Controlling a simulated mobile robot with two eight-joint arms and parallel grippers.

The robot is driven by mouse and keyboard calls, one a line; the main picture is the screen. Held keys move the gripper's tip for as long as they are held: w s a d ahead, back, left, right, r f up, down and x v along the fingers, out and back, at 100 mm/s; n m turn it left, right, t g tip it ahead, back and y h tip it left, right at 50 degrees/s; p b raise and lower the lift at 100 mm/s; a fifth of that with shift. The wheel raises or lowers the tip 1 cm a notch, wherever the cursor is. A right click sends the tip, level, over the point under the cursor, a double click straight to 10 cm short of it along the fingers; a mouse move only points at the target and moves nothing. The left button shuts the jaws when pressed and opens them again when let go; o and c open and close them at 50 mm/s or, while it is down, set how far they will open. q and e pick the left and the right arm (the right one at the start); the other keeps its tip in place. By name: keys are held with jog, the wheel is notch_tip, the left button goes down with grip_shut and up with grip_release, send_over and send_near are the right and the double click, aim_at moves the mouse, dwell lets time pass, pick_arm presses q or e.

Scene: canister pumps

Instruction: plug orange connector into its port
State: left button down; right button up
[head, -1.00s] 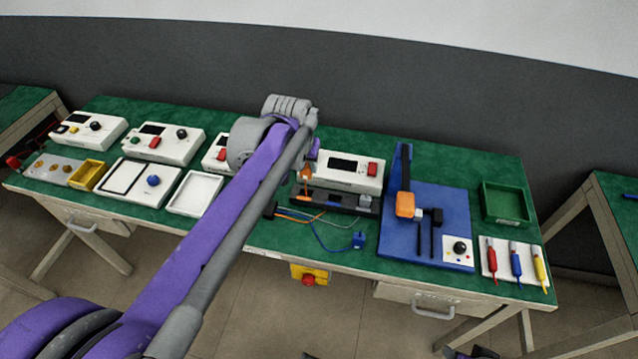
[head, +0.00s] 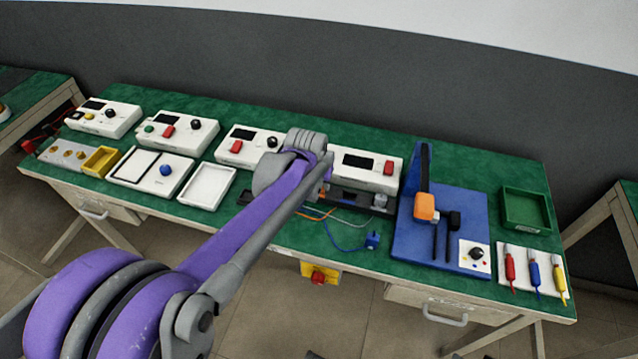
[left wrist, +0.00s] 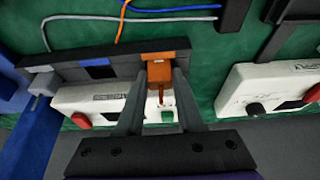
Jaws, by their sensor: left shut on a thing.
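In the left wrist view my left gripper (left wrist: 160,92) is shut on the orange connector (left wrist: 159,71). The connector lies at the orange end of the dark port rack (left wrist: 125,72); I cannot tell how far it is seated. A blue-marked port (left wrist: 98,68) sits beside it, and a grey connector (left wrist: 40,84) is at the rack's other end. The rack (head: 350,200) shows partly behind the arm. My right gripper is not in view.
The blue connector (head: 373,240) lies loose on the green table in front of the rack. White pump units (head: 365,170) stand behind the rack. A blue stand (head: 410,240) with an orange block (head: 427,207) is to the right. Cables run from a black box (left wrist: 234,12).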

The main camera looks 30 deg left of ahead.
pick_arm(q)
jog(key=shift+f, duration=0.2)
jog(key=c, duration=0.5)
grip_release()
jog(key=shift+c, duration=0.2)
jog(key=shift+s+r, duration=0.1)
jog(key=shift+r, duration=0.4)
jog(key=p+v, duration=0.2)
jog(key=v, duration=0.9)
jog(key=s+d+f+m, duration=0.1)
jog(key=s+d+f, duration=0.2)
jog(key=s, duration=0.3)
jog(key=s+d+f+m, duration=0.1)
jog(key=s+d+f, duration=0.2)
jog(key=s, duration=0.3)
jog(key=s+d+f+h, duration=0.1)
jog(key=s+d+f, duration=0.2)
jog(key=s+f, duration=0.2)
jog(key=shift+s+m+t, duration=0.4)
jog(key=shift+s, duration=0.25)
jog(key=shift+d, duration=0.15)
